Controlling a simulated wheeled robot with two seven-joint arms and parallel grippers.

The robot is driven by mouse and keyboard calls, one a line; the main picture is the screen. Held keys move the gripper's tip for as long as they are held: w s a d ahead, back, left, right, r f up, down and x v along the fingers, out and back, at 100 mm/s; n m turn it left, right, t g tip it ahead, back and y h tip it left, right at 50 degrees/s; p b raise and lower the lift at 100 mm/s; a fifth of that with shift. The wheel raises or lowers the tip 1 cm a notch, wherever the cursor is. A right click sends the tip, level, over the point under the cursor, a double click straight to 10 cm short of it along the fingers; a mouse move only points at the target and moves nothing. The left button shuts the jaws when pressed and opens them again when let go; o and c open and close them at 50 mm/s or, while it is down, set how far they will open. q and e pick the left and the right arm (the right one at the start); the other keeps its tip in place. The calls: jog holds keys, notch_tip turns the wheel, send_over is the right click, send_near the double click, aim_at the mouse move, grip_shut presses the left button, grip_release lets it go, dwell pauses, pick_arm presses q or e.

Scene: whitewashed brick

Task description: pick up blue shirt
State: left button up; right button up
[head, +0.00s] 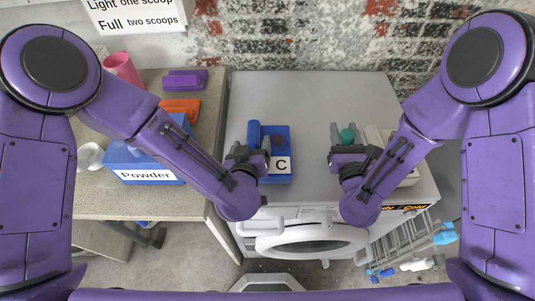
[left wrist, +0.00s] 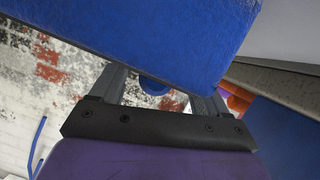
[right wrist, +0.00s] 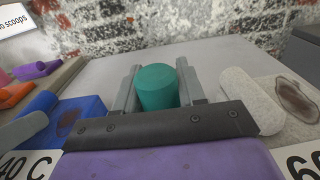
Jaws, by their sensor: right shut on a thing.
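The blue shirt looks like a rolled blue cylinder (head: 253,133) at the left side of a blue bin (head: 279,178) on the washer. It also shows in the right wrist view (right wrist: 38,104). My left gripper (head: 252,147) is open, its fingers apart on either side of the shirt's near end. In the left wrist view a rounded blue end (left wrist: 154,87) shows between the fingers, and a large blue surface (left wrist: 150,35), probably the bin, hides the fingertips. My right gripper (head: 346,139) is shut on a teal roll (right wrist: 157,87), right of the bin.
Right of my right gripper lie a white roll (right wrist: 250,100) and a pale bin (right wrist: 292,92). A counter (head: 110,205) at left holds a Powder box (head: 145,165). The washer top (head: 310,95) is clear behind.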

pick_arm(q)
jog(key=shift+w+f, duration=0.1)
jog(key=shift+w, duration=0.05)
jog(key=c, duration=1)
jog(key=shift+c, duration=1.3)
